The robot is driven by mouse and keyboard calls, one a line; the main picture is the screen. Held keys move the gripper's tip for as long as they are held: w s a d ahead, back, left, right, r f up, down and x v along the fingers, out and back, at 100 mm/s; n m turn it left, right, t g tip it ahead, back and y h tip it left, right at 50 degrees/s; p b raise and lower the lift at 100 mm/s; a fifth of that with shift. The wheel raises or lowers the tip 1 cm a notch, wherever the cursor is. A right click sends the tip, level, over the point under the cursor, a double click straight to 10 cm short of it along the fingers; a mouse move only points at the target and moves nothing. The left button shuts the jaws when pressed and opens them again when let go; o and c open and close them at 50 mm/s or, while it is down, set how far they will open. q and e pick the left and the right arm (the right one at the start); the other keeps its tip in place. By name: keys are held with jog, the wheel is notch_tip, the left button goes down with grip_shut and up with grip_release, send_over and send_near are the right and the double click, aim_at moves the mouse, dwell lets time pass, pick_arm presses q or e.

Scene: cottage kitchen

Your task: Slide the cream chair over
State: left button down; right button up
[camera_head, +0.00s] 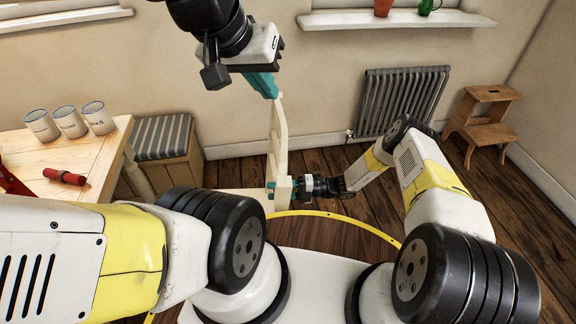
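The cream chair (279,145) stands in the middle, its upright back seen nearly edge-on and its seat (237,200) reaching left, partly hidden by my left arm. My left gripper (264,86) comes from above, its teal fingers at the top end of the chair back. One finger hides the other, so I cannot see how far apart they are. My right gripper (279,189) reaches in from the right, low on the chair back near the seat. Its teal fingertips show on the far side of the cream post, around it.
A wooden table (75,165) with white canisters (70,122) and a red-handled tool (64,177) stands left. A bench with a striped cushion (160,137) is behind it. A radiator (400,100) and step stool (484,125) are at the wall. Bare floor (510,215) lies right.

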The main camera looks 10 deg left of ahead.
grip_shut()
dwell(0.5)
